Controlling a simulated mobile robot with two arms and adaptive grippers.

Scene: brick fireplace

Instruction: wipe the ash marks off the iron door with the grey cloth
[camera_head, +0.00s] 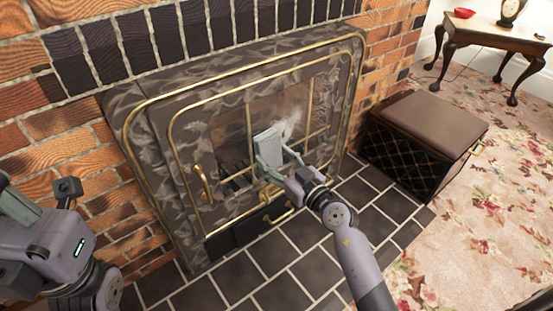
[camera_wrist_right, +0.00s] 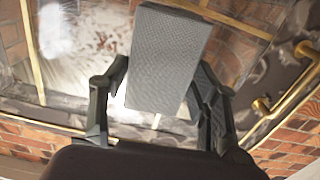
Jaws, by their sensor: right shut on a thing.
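The iron door (camera_head: 187,143) is grey and mottled, with brass trim and a glass pane, and stands upright in the brick fireplace. Whitish ash marks (camera_head: 291,122) show on the pane, right of the cloth. In the wrist view, pale smears and small brown specks (camera_wrist_right: 75,38) lie on the glass, left of the cloth. My right gripper (camera_head: 270,168) is shut on the grey cloth (camera_head: 268,143), a folded block, in front of the pane. The cloth also shows between the fingers in the wrist view (camera_wrist_right: 165,60). I cannot tell whether it touches the glass.
A dark box with a brown lid (camera_head: 425,118) stands right of the hearth. The dark tiled hearth (camera_head: 300,262) is clear in front.

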